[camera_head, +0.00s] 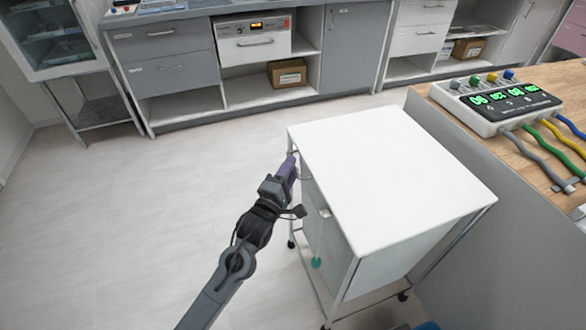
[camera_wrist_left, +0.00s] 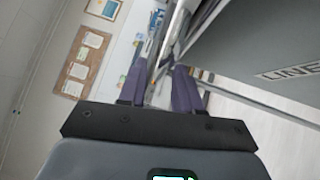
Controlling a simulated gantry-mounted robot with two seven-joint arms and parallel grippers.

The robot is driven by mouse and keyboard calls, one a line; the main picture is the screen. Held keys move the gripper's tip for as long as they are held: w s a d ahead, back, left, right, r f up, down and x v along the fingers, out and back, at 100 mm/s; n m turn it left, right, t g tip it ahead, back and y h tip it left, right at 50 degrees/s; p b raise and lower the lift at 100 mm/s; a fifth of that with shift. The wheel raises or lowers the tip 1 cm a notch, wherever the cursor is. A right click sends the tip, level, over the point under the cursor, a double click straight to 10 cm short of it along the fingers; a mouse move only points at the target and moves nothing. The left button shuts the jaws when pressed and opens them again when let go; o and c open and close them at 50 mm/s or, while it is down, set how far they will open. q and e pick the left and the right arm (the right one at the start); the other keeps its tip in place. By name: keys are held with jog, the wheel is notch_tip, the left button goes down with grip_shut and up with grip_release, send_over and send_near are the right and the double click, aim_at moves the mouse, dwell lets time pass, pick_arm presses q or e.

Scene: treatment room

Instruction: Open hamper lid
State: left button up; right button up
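The hamper is a wheeled metal-framed cart with a flat white lid (camera_head: 390,172) lying level on top, closed. Its pale grey side (camera_head: 330,235) faces left in the head view. My left gripper (camera_head: 291,165) is at the lid's left edge, near the far left corner. In the left wrist view its two purple fingers (camera_wrist_left: 162,85) stand apart, with a thin metal rail seen between them. Whether they touch the rail or lid is unclear. The hamper's grey side with lettering "LINE" (camera_wrist_left: 290,73) fills the upper right there. My right gripper is in neither view.
A wooden-topped counter (camera_head: 560,85) with a device with green displays (camera_head: 495,100) and coloured cables stands close on the right. Grey cabinets (camera_head: 165,60) line the back. The floor (camera_head: 120,220) left of the hamper is clear.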

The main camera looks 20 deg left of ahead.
pick_arm(q)
jog(key=shift+w+r+b, duration=0.1)
jog(key=shift+w+b, duration=0.2)
jog(key=shift+w, duration=0.7)
grip_shut()
